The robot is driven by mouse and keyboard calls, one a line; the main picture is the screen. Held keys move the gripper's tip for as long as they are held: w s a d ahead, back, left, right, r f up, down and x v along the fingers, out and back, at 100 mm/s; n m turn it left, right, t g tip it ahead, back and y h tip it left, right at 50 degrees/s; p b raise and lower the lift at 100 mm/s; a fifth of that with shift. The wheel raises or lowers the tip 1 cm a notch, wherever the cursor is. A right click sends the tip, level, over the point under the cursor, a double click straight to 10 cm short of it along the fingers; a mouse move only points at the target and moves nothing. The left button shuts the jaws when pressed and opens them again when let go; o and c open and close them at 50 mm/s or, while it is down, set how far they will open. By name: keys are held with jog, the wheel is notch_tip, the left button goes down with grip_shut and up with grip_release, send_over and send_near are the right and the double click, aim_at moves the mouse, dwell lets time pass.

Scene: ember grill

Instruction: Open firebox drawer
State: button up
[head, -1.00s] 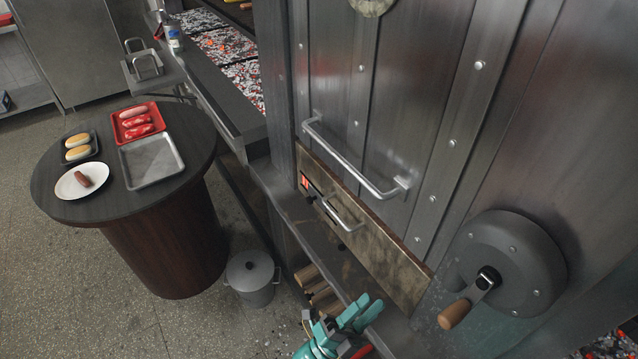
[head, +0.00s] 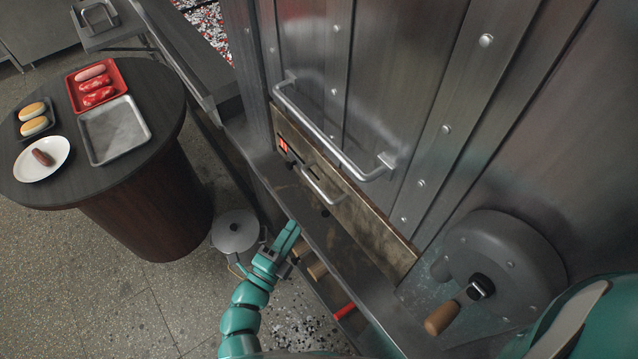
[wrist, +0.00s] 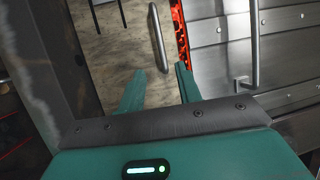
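The firebox drawer front (head: 350,205) is a worn brownish panel low on the steel unit, with a metal bar handle (head: 322,187). In the wrist view the drawer front (wrist: 125,55) fills the upper left, and its handle (wrist: 157,42) stands ahead of the fingertips, roughly between them in the picture. A glowing ember strip (wrist: 181,35) shows along the drawer's edge. My gripper (head: 287,238) is in front of and below the handle, apart from it. In the wrist view my gripper (wrist: 160,80) has its two teal fingers spread, with nothing between them.
A larger door handle (head: 335,130) is above the drawer. A crank wheel with wooden knob (head: 442,318) is at the right. A steel ledge (head: 300,215) runs below the drawer. A round table (head: 170,95) with trays and a lidded pot (head: 235,230) are at the left.

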aim_at(320, 187)
jog(key=shift+p+x, duration=1.9)
jog(key=shift+x, duration=4.9)
jog(key=shift+c, duration=0.4)
grip_shut()
